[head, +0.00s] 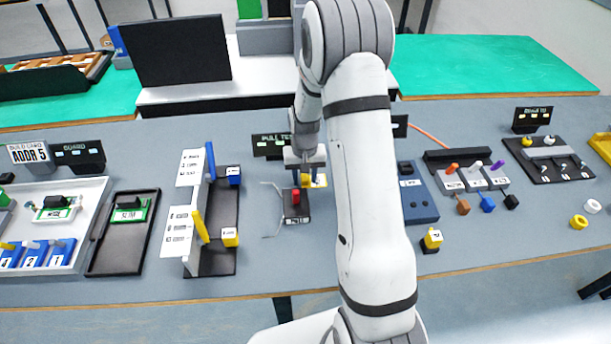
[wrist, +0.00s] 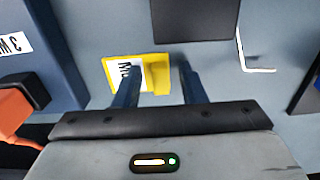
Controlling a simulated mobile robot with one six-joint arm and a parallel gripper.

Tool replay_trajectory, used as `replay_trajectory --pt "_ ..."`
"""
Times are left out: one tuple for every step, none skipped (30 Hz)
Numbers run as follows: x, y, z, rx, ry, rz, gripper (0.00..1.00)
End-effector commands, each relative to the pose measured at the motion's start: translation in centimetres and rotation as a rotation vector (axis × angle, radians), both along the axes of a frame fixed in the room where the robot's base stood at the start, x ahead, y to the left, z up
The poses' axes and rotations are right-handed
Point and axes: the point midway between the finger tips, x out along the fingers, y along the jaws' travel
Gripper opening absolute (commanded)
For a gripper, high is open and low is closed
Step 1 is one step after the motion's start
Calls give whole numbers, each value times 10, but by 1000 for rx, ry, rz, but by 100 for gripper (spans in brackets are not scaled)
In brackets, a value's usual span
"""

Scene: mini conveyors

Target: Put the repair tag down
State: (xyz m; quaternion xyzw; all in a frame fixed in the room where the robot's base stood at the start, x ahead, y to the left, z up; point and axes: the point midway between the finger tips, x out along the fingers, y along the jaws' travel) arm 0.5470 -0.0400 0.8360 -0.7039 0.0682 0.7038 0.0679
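The repair tag (wrist: 156,75) is a yellow plate with a white lettered label and a raised yellow block. In the wrist view it is just beyond and between my fingertips, and it appears to lie flat on the grey bench. My gripper (wrist: 160,72) points down over it with its fingers apart, and gaps show on both sides of the yellow block. In the head view the tag (head: 318,181) shows partly below my gripper (head: 306,167), behind the black block with a red top. My arm hides some of the bench around it.
The black block with a red top (head: 296,206) stands close in front of the tag, with a thin white wire (head: 270,210) to its left. A blue-grey box (head: 421,205) is to the right. A black stand with white panels (head: 212,258) is to the left.

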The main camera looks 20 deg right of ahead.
Motion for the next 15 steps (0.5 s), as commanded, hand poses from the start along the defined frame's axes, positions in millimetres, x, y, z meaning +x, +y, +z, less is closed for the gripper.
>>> replay_trajectory --pt "0 0 0 0 0 0 37" --pt "0 0 0 0 0 0 37" --pt "0 0 0 0 0 0 37" --pt "0 0 1 0 0 0 37" --pt "0 0 2 0 0 0 37" --pt "0 0 5 0 0 -1 37" --pt "0 0 6 0 -1 -1 37" --pt "1 0 9 0 -2 -1 37" --pt "1 0 15 -1 -3 -1 37" --pt "1 -1 20 0 -5 -1 37" --pt "1 -1 26 -1 -4 -1 37" --pt "1 -1 35 0 -6 -1 37" --pt "1 -1 41 0 -5 -1 37" --pt "1 -1 48 0 -7 -1 37" --pt "1 -1 57 0 -6 -1 37"
